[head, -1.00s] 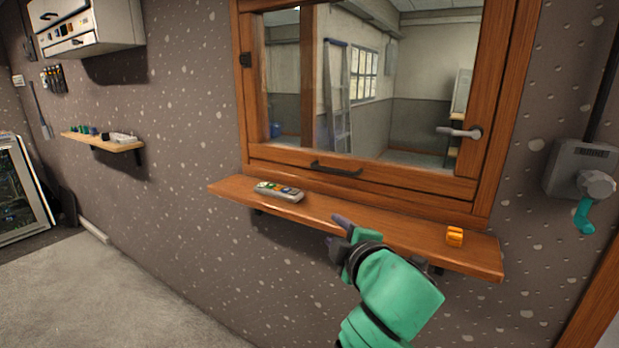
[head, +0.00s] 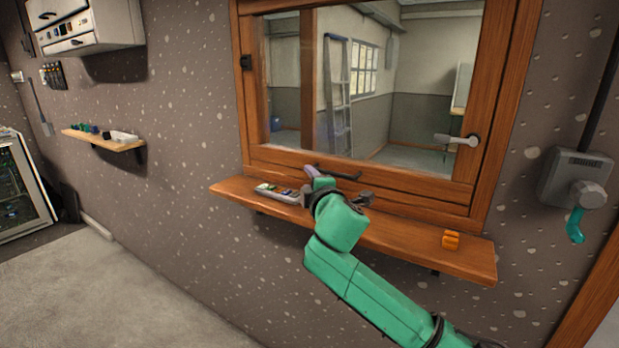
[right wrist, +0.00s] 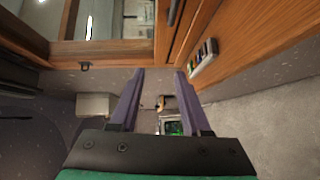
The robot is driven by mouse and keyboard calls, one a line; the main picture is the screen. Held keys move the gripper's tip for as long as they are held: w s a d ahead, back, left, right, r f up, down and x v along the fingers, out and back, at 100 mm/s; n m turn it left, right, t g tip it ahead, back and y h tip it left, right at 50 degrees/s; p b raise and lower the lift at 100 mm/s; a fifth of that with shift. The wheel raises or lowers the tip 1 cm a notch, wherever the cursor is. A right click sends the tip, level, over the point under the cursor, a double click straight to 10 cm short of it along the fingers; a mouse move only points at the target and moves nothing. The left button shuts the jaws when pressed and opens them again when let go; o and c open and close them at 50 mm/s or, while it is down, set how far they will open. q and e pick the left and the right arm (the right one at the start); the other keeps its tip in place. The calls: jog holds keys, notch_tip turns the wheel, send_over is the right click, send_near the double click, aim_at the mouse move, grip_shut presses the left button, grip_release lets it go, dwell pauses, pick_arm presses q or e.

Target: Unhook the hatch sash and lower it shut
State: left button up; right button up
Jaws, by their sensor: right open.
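The wood-framed hatch sash (head: 420,188) with its glass pane fills the upper middle of the head view. A dark pull bar (head: 338,174) is on its bottom rail, partly behind my gripper. A grey lever handle (head: 457,140) is on the right stile, pointing left. A small black fitting (head: 246,62) is on the left of the frame. My right gripper (head: 340,185) is open and empty, in front of the bottom rail near the pull bar; contact cannot be told. Its purple fingers (right wrist: 160,73) are apart in the right wrist view. My left gripper is not in view.
A wooden sill (head: 400,236) juts out below the hatch. A grey remote (head: 277,193) lies on it just left of my gripper, and an orange object (head: 451,240) near its right end.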

grip_shut()
dwell(1.4)
jog(key=c, duration=0.7)
grip_release()
jog(key=shift+c, duration=0.2)
jog(key=o, duration=0.7)
jog(key=shift+o, duration=0.2)
jog(key=s+d+r+b, duration=0.1)
jog(key=s+d+b, duration=0.1)
jog(key=s, duration=1.2)
jog(key=shift+s+d+b, duration=0.15)
jog(key=shift+b, duration=0.55)
